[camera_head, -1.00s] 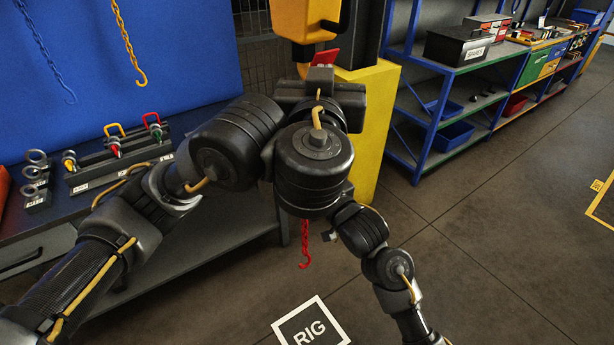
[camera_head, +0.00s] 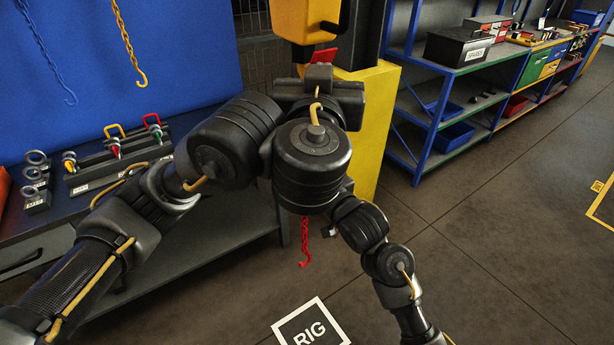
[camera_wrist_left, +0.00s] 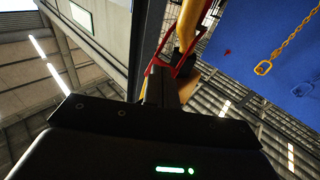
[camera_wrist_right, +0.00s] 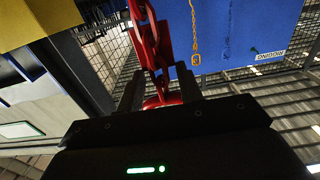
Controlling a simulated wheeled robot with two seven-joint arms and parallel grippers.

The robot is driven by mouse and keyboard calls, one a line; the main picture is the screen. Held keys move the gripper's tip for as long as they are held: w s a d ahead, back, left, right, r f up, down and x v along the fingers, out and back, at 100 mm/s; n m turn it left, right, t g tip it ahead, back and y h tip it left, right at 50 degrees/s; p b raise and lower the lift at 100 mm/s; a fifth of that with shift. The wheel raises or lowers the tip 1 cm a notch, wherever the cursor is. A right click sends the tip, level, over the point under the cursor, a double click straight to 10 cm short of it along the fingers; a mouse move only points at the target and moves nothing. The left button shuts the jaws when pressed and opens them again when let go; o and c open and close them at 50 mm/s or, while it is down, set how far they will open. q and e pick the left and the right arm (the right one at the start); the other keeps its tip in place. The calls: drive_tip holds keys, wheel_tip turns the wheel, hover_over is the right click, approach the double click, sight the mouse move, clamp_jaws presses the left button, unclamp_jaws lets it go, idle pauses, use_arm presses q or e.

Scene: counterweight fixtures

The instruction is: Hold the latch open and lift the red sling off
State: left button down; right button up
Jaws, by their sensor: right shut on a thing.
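In the head view the yellow hoist hook block (camera_head: 303,18) is at the top centre, with a small red part (camera_head: 324,57) beside my grippers. My arms hide most of the hook. In the left wrist view my left gripper (camera_wrist_left: 160,75) has its fingers together at the red latch (camera_wrist_left: 183,62), below the yellow hook (camera_wrist_left: 188,28). In the right wrist view my right gripper (camera_wrist_right: 160,85) is shut on the red sling (camera_wrist_right: 146,38), whose chain links rise above the fingers. A red chain end with a hook (camera_head: 305,248) hangs below my arms in the head view.
A yellow post (camera_head: 378,110) stands close behind my right arm. A bench with shackles (camera_head: 115,145) and eye bolts (camera_head: 37,180) is at left, before a blue panel (camera_head: 140,60). Blue shelving (camera_head: 425,130) is at right. The floor at right is open.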

drive_tip(key=shift+w+r, duration=0.1)
drive_tip(key=shift+r, duration=0.5)
drive_tip(key=shift+w+a+r, duration=0.1)
drive_tip(key=shift+w+r, duration=0.15)
drive_tip(key=shift+r, duration=0.45)
clamp_jaws()
drive_tip(key=shift+s+a+r, duration=0.1)
drive_tip(key=shift+a+r, duration=0.05)
drive_tip(key=shift+r, duration=0.5)
drive_tip(key=shift+f, duration=0.1)
drive_tip(key=shift+w, duration=0.2)
